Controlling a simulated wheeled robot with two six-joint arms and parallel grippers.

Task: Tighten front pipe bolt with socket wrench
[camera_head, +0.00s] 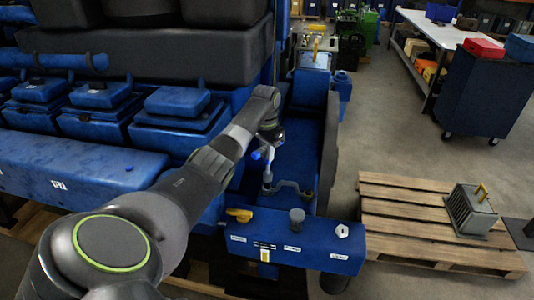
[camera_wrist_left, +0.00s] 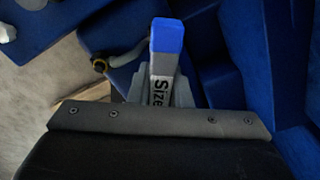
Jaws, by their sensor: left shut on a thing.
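My left gripper (camera_head: 270,138) is shut on the socket wrench (camera_head: 268,163), whose blue handle end shows beside the gripper. In the left wrist view the wrench (camera_wrist_left: 164,60) sticks out between the grey fingers, with a blue tip and the printed word "Size". In the head view its shaft points down to the near-left end of a grey pipe (camera_head: 287,184) on the blue engine. I cannot tell whether the socket sits on the front pipe bolt; the bolt is not clearly visible. My right gripper is not in view.
A blue panel (camera_head: 300,256) with a yellow handle (camera_head: 239,214), a grey knob (camera_head: 297,215) and labels stands in front of the pipe. Blue engine blocks (camera_head: 172,118) fill the left. A wooden pallet (camera_head: 403,207) carries a grey ribbed box (camera_head: 470,210).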

